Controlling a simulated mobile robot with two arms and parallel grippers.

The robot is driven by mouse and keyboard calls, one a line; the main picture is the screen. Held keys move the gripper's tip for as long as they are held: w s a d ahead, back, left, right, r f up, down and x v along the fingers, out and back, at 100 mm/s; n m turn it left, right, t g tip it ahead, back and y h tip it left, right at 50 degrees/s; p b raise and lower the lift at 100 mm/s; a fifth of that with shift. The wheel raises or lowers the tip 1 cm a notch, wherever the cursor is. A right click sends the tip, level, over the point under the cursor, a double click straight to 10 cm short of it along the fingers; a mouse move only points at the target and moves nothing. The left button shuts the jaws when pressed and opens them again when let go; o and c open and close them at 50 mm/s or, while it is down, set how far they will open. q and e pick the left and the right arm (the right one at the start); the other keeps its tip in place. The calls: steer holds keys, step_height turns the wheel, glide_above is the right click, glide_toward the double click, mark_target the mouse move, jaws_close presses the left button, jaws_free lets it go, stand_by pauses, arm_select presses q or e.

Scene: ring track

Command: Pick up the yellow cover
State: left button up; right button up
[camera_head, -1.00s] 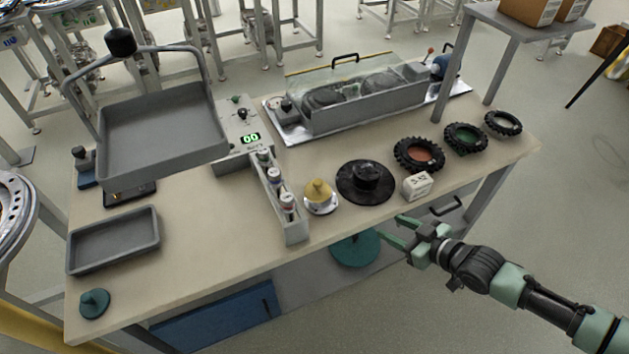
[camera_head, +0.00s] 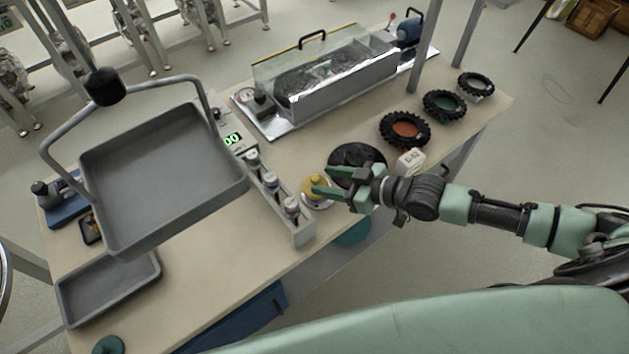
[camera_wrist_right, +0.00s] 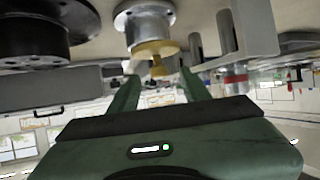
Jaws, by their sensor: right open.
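The yellow cover (camera_head: 316,185) sits on a round silver base (camera_head: 318,203) on the table, right of the rack of bottles. In the right wrist view the yellow cover (camera_wrist_right: 157,52) shows between the tips of my right gripper, with the silver base (camera_wrist_right: 144,22) behind it. My right gripper (camera_head: 322,182) is open, with its green fingers reaching in from the right at the cover. It partly hides the cover and the black disc. Whether the fingers touch the cover, I cannot tell. My left gripper is not in view.
A rack with several bottles (camera_head: 299,235) stands just left of the cover. A black disc (camera_head: 352,153) lies behind my right gripper. A white box (camera_head: 410,161) and black toothed rings (camera_head: 404,130) are to the right. A raised grey tray (camera_head: 165,175) is at left.

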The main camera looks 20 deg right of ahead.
mark_target(316, 177)
steer(key=x, duration=0.4)
steer(key=shift+w+p, duration=0.1)
steer(key=shift+p, duration=0.25)
steer(key=shift+a+f, duration=0.1)
jaws_close()
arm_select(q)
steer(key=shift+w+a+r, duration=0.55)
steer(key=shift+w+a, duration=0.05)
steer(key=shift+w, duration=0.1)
